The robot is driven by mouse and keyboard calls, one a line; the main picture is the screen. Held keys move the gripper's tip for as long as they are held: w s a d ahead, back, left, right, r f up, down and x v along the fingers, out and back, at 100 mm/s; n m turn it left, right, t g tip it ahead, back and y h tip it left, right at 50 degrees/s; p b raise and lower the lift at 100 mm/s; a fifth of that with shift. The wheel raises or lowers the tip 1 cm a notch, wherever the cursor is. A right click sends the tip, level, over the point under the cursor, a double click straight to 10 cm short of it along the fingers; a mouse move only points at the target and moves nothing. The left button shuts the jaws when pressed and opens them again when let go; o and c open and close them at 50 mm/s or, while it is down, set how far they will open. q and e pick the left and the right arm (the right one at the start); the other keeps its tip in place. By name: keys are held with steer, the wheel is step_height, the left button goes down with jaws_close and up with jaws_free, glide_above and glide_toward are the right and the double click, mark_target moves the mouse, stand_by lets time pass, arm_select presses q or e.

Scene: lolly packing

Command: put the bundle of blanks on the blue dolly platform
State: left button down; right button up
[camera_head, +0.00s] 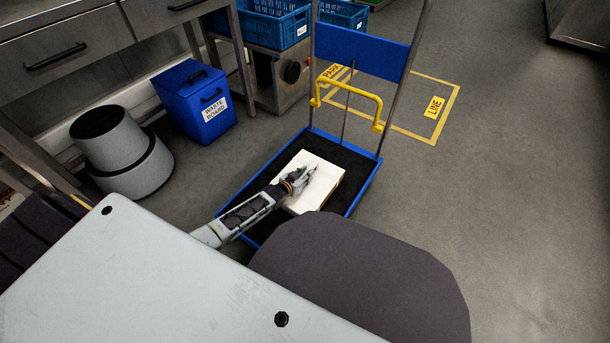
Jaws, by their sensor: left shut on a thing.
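The bundle of blanks (327,186) is a pale, flat-topped stack in the head view, seen over the black deck of the blue dolly platform (365,185). I cannot tell whether it rests on the deck or is held just above it. My left gripper (308,174) reaches in from the left and is shut on the bundle at its top left part. The gripper and arm hide part of the bundle's left side. My right gripper is not in view.
The dolly's upright handle with a blue panel (362,52) and yellow bar (350,88) stands at the platform's far end. A blue waste board bin (198,105) and a grey round stool (122,150) stand left. Floor on the right is clear.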

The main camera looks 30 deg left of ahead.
arm_select(q)
steer(key=c, duration=1.6)
jaws_free()
steer(key=shift+o, duration=1.5)
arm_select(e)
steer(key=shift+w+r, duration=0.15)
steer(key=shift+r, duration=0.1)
arm_select(q)
steer(key=shift+s, duration=0.15)
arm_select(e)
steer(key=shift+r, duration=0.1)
